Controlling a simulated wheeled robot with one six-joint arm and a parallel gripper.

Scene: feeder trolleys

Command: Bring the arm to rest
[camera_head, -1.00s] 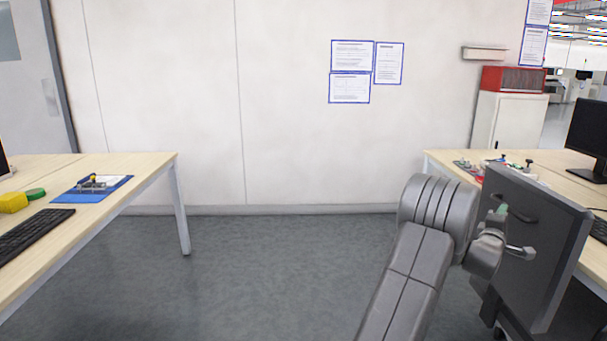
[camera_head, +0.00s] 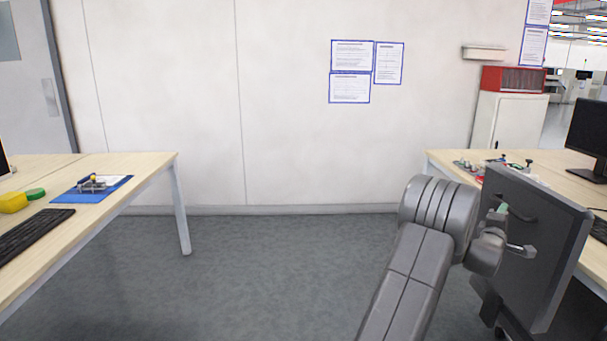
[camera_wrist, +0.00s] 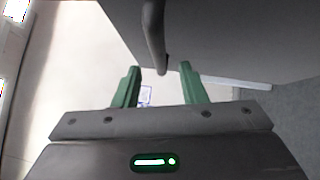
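My gripper (camera_wrist: 160,84) shows in the wrist view with its two green fingers spread apart. Nothing is between the fingertips. The dark handle (camera_wrist: 154,40) of a grey panel hangs just beyond the fingers, and I cannot tell whether it touches them. In the head view my arm is folded at the lower right, and the gripper is mostly hidden behind the wrist; only a bit of green (camera_head: 502,209) shows by the handle. The grey trolley (camera_head: 545,250) stands right beside my wrist.
A wooden table (camera_head: 140,162) on the left holds a blue mat (camera_head: 68,196), a yellow block (camera_head: 12,203) and a keyboard (camera_head: 35,232). A right table (camera_head: 437,159) carries small parts and a monitor (camera_head: 588,138). The grey floor (camera_head: 290,270) between the tables is clear.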

